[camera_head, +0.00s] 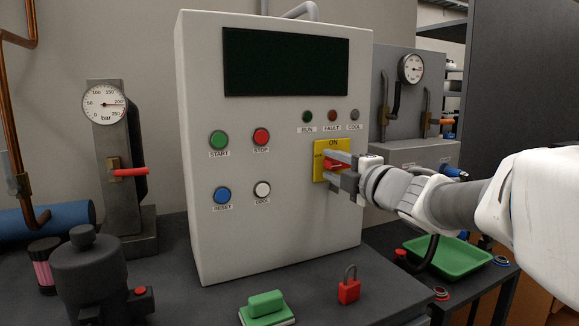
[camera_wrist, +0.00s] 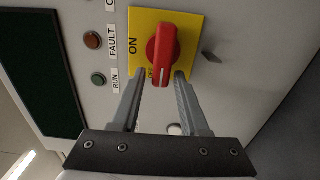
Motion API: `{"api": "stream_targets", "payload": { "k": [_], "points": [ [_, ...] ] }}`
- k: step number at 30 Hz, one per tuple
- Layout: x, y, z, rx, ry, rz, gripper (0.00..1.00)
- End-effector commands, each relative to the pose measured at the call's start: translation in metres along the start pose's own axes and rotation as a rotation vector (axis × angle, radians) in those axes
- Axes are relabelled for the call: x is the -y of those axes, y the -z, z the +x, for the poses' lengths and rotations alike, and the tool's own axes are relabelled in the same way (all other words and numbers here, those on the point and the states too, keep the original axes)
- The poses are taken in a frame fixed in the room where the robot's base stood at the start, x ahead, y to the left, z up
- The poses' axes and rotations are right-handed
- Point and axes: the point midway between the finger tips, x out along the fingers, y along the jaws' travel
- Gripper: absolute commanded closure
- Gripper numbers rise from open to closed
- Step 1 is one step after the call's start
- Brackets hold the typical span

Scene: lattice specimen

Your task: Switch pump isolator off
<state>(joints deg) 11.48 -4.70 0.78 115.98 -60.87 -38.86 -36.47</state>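The pump isolator is a red rotary handle (camera_head: 336,164) on a yellow plate (camera_head: 331,144) at the right of the grey cabinet's front. The handle (camera_wrist: 163,50) lies crosswise, with its white mark at the end beside the OFF label. ON is printed at the plate's top, a quarter turn away. My gripper (camera_head: 333,167) reaches in from the right. In the wrist view, my gripper (camera_wrist: 161,74) is open, with one finger on each side of the handle's marked end. Small gaps show between the fingers and the handle; contact depth cannot be told.
Indicator lamps (camera_head: 332,115) sit above the plate, and push buttons (camera_head: 261,137) lie to its left. A red padlock (camera_head: 349,286) and a green block (camera_head: 266,305) are on the bench below. A green tray (camera_head: 447,256) stands at the right, under my arm.

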Motion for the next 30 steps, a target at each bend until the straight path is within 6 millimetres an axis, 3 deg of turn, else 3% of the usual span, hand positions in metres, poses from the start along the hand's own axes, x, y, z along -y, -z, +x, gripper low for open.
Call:
{"api": "stream_targets", "payload": {
  "k": [10, 14, 17, 30],
  "points": [
    [0.001, 0.000, -0.001, 0.001, 0.001, 0.002, 0.45],
    [-0.001, 0.000, -0.010, 0.001, 0.001, 0.001, 0.45],
    [-0.002, -0.001, -0.027, 0.003, 0.000, 0.003, 0.45],
    [-0.004, -0.001, -0.132, 0.004, -0.002, 0.001, 0.45]
  ]
}}
